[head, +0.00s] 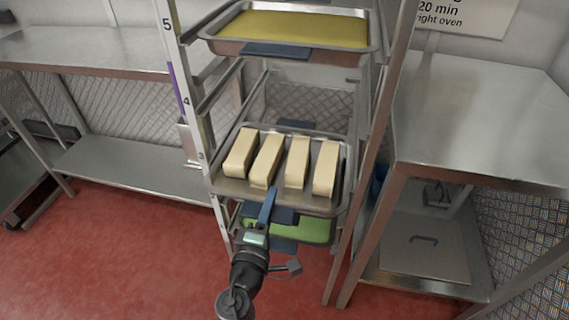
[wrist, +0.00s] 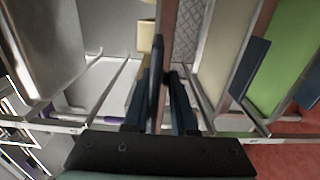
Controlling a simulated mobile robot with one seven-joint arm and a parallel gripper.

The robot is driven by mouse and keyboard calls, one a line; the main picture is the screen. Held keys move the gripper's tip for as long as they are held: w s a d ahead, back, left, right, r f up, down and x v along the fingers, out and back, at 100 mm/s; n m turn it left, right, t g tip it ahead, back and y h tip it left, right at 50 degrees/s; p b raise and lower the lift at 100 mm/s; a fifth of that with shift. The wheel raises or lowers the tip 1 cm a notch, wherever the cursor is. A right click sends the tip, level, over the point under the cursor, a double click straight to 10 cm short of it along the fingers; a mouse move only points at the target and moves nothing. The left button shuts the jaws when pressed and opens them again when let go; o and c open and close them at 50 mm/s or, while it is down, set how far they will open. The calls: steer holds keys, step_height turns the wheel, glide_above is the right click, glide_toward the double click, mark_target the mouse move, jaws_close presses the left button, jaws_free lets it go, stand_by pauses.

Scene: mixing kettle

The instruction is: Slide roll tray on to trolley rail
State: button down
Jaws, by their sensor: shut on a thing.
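The roll tray (head: 236,188) is a shallow metal tray holding several long cream blocks (head: 267,160) side by side. It lies between the trolley's posts near the mark 3, roughly level, with a dark blue tab (head: 286,214) at its front. My gripper (head: 268,208) is at the front edge of the tray and shut on its tab. In the wrist view my gripper's dark fingers (wrist: 166,98) close around it, and a cream block (wrist: 146,34) shows beyond. The trolley (head: 186,95) has rails (head: 216,92) at several heights. I cannot tell whether the tray's sides rest on rails.
A tray with a yellow sheet (head: 290,28) sits above, and a green-filled tray (head: 310,232) sits close below. Steel tables stand left (head: 85,48) and right (head: 470,130) of the trolley. The red floor (head: 120,240) in front is clear.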

steer(key=shift+r, duration=0.3)
steer(key=b+v, duration=0.2)
steer(key=v, duration=2.4)
steer(key=shift+r+b, duration=0.25)
steer(key=shift+b, duration=0.05)
stand_by(0.6)
stand_by(0.4)
